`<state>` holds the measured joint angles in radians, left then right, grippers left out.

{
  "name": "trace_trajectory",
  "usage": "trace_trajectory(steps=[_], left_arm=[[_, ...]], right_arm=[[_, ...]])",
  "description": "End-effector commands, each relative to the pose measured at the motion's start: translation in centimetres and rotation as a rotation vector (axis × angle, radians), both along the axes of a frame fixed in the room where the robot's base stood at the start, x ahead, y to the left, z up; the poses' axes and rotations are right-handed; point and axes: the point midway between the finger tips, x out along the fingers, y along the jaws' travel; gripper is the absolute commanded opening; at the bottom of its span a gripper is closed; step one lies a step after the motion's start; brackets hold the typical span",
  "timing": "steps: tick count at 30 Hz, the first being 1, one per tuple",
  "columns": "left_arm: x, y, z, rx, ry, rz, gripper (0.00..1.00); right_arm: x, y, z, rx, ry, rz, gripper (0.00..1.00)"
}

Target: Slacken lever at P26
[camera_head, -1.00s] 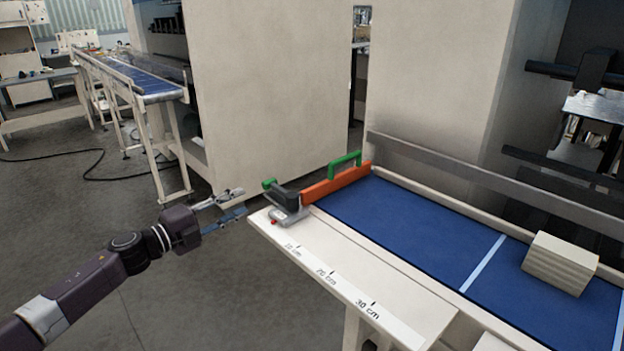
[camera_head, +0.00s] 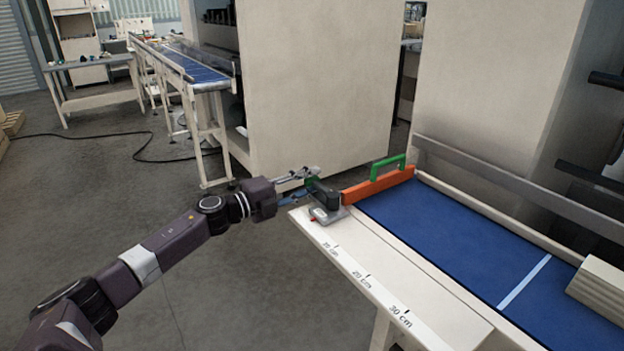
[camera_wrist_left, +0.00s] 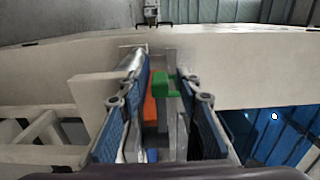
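The lever (camera_head: 324,194) is a dark arm with a green end, on a grey clamp block (camera_head: 328,214) with a small red part, at the table's near-left corner. Contact cannot be told. My right gripper is out of view.
A white ledge with a centimetre scale (camera_head: 366,275) runs along the table's front. A large cream machine (camera_head: 320,80) stands behind.

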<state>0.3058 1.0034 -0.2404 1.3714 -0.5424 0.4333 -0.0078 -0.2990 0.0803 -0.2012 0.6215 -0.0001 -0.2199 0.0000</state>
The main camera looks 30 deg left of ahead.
Motion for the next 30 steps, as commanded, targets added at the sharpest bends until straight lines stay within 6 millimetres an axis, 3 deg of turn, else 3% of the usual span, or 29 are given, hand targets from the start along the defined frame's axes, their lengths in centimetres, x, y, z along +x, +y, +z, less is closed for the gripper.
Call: trace_trajectory(steps=[12, 21, 30], left_arm=[[0.64, -0.32, -0.06, 0.0, 0.001, -0.001, 0.32], [0.62, -0.3, -0.05, 0.0, 0.001, -0.001, 0.01], [0.61, -0.31, -0.07, 0.0, 0.001, -0.001, 0.0]], right_arm=[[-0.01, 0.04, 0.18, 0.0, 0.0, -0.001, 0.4], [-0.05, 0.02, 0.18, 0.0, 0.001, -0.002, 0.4], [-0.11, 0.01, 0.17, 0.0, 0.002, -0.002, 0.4]])
